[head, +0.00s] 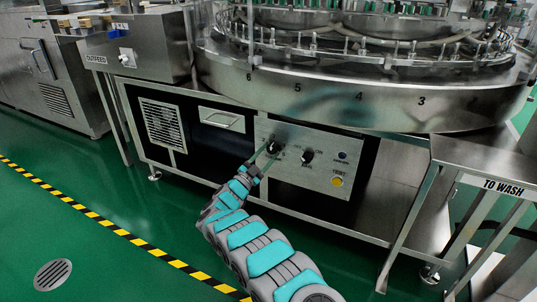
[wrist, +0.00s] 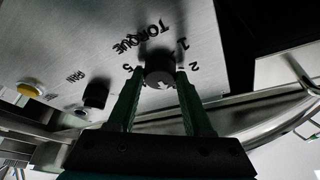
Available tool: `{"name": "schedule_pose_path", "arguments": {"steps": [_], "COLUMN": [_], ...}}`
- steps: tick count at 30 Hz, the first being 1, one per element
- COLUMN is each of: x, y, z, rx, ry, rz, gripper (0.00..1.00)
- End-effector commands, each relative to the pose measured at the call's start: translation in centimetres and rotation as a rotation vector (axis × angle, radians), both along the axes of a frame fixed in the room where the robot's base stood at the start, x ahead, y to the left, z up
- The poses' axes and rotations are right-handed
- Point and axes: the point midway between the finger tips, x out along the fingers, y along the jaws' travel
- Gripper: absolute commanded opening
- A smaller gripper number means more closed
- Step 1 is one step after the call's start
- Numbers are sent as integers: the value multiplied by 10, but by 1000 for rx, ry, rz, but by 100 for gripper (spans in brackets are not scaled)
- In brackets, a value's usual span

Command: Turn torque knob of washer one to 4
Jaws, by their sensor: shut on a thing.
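The torque knob (wrist: 158,66) is a dark round knob on the steel control panel, under the word TORQUE in the wrist view. It is also at the upper left of the panel in the head view (head: 272,145). My gripper (wrist: 159,78) has one finger on each side of the knob and is shut on it; its fingers also reach the knob in the head view (head: 266,156). The numbers 1, 2 and 5 show around the knob; 3 and 4 cannot be seen. I cannot tell which number the knob points to.
A second black knob (head: 308,156), a small dark button (head: 343,155) and a yellow button (head: 337,181) share the panel (head: 318,178). The round washer drum (head: 330,95) overhangs above. A steel TO WASH stand (head: 490,168) is at right. The green floor (head: 60,215) at left is clear.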

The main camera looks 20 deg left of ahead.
Motion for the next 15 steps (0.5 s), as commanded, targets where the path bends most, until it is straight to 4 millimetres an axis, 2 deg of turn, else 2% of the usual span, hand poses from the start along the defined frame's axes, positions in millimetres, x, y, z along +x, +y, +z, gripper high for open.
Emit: {"name": "schedule_pose_path", "arguments": {"steps": [15], "x": [1], "y": [2], "z": [4], "rx": [489], "ry": [-35], "rz": [-2], "gripper": [0]}}
